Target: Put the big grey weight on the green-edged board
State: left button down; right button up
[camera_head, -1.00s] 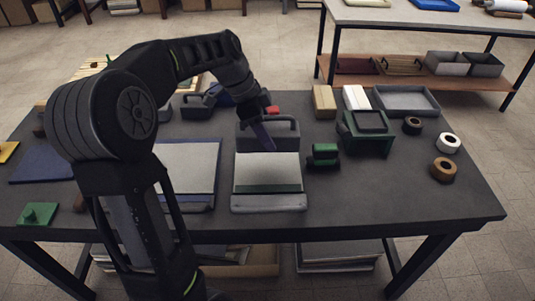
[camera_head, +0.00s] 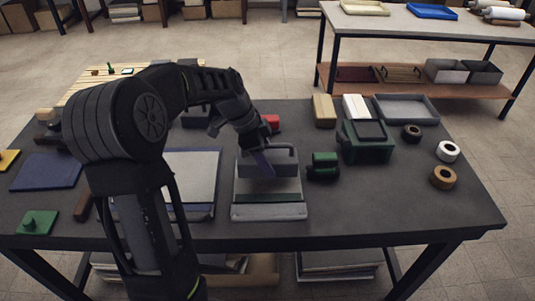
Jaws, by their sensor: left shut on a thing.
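The big grey weight (camera_head: 262,168) is a dark grey block with a bar handle on top. My left gripper (camera_head: 265,158) reaches it from the upper left and is shut on its handle. The green-edged board (camera_head: 268,211) is pale, with a green strip near its front edge, and lies on the dark table. The weight is upright over the far half of the board. I cannot tell whether its underside touches the board. The gripper hides part of the weight. My right gripper is not in view.
A blue-edged board (camera_head: 205,165) lies to the left, partly behind my left arm. A small green-and-black object (camera_head: 322,167) stands close on the right, with a green box-like stand (camera_head: 366,150) beyond it. Tape rolls (camera_head: 443,178) lie farther right. The front right of the table is clear.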

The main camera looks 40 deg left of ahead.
pick_arm(q)
jog(key=shift+w+f, duration=0.15)
jog(key=shift+f, duration=1.3)
jog(key=c, duration=0.9)
grip_release()
jog(key=shift+f, duration=0.4)
jog(key=o, duration=0.3)
jog(key=shift+s+r, duration=0.15)
jog(key=shift+s, duration=0.1)
jog(key=shift+o, duration=0.9)
jog(key=shift+r, duration=0.1)
jog(key=v, duration=1.2)
jog(key=shift+w, duration=0.1)
